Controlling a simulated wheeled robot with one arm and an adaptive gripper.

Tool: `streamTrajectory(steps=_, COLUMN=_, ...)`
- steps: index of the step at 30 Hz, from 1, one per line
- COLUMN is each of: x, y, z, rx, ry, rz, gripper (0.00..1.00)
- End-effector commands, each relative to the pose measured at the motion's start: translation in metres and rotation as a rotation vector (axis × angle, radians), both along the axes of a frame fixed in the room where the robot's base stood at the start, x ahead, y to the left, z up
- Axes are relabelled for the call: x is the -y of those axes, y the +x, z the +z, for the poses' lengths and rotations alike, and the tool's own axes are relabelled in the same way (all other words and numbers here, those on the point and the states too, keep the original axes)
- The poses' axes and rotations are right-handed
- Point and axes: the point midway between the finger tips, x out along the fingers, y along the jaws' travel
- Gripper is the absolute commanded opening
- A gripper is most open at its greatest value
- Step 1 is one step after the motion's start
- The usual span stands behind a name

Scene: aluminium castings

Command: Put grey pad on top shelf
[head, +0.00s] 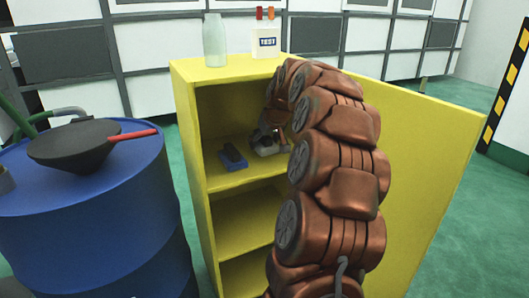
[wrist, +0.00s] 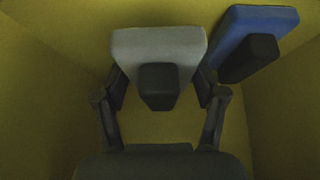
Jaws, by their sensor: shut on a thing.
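The grey pad (wrist: 140,45), pale with a dark block on it, is between the fingers of my gripper (wrist: 160,88) in the wrist view. My gripper is shut on it. In the head view the pad (head: 266,151) is small, inside the yellow cabinet (head: 184,110), at the upper shelf (head: 232,179) inside it. My gripper (head: 266,138) is just above it and partly hides it. I cannot tell whether the pad touches the shelf. A blue pad (wrist: 255,25) with a dark block lies close to its right in the wrist view; the head view shows it on the shelf (head: 232,158).
The cabinet door (head: 430,160) stands open on the right, behind my arm. A glass bottle (head: 214,42) and a TEST box (head: 266,42) stand on the cabinet top. A blue drum (head: 100,220) with a dark funnel (head: 75,146) is at left. The lower shelf (head: 240,222) looks empty where visible.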

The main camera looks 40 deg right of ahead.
Motion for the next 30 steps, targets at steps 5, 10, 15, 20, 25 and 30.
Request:
streamTrajectory(steps=5, x=0.000, y=0.001, z=-0.021, rx=0.000, ry=-0.001, rz=-0.001, gripper=0.38)
streamTrajectory(steps=10, x=0.000, y=0.001, z=-0.037, rx=-0.001, ry=0.000, rz=0.001, gripper=0.38)
streamTrajectory(steps=15, x=0.000, y=0.001, z=-0.035, rx=0.001, ry=-0.001, rz=0.001, gripper=0.38)
streamTrajectory(steps=20, x=0.000, y=0.001, z=-0.037, rx=0.000, ry=0.000, rz=0.000, gripper=0.38)
streamTrajectory(steps=25, x=0.000, y=0.001, z=-0.038, rx=0.000, ry=0.000, rz=0.000, gripper=0.84)
streamTrajectory(steps=30, x=0.000, y=0.001, z=-0.038, rx=0.000, ry=0.000, rz=0.000, gripper=0.95)
